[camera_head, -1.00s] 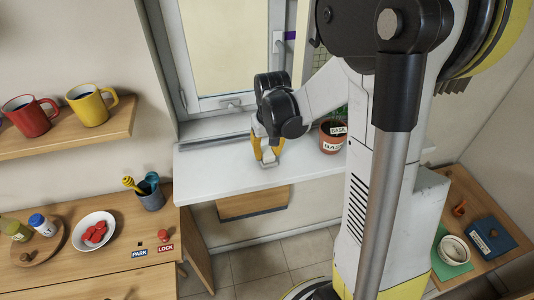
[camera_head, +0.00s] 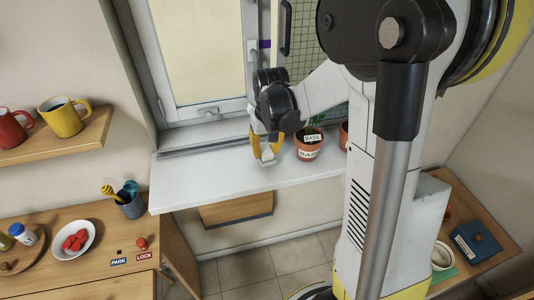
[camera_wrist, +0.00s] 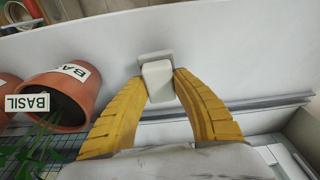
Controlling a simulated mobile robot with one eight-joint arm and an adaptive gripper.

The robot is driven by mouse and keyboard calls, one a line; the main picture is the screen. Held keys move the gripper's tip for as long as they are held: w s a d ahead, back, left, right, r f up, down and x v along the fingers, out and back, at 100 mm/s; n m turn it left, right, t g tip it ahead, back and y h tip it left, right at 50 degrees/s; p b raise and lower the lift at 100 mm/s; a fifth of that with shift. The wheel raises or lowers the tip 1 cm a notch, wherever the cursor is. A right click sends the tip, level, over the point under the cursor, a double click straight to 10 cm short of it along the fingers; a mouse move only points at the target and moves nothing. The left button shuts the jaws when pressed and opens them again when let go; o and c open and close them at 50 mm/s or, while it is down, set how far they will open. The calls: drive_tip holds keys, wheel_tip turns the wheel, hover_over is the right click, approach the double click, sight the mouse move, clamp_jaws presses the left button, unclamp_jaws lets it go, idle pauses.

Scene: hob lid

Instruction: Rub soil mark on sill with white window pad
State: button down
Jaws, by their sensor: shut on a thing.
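My gripper (camera_head: 265,152) points down over the white window sill (camera_head: 205,178), its yellow fingers closed on the white window pad (camera_head: 267,154). In the wrist view the pad (camera_wrist: 157,78) is a pale block between the fingertips (camera_wrist: 158,80), with a wider pale part beyond it. It is at or just above the sill surface; I cannot tell whether it touches. I see no soil mark on the bare sill in either view; the pad or gripper may hide it.
A terracotta basil pot (camera_head: 309,150) stands on the sill just right of my gripper; another pot (camera_head: 344,134) is partly hidden behind my arm. The window frame (camera_head: 205,115) rises behind. The sill's left part is clear. A wooden counter (camera_head: 70,268) stands at lower left.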

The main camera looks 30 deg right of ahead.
drive_tip(key=shift+a+r+p, duration=0.15)
drive_tip(key=shift+r+p, duration=0.15)
drive_tip(key=shift+r, duration=0.35)
drive_tip(key=shift+r+p, duration=0.55)
drive_tip(key=shift+r, duration=0.15)
drive_tip(key=shift+r+p, duration=0.95)
drive_tip(key=shift+r, duration=0.5)
drive_tip(key=shift+d, duration=0.2)
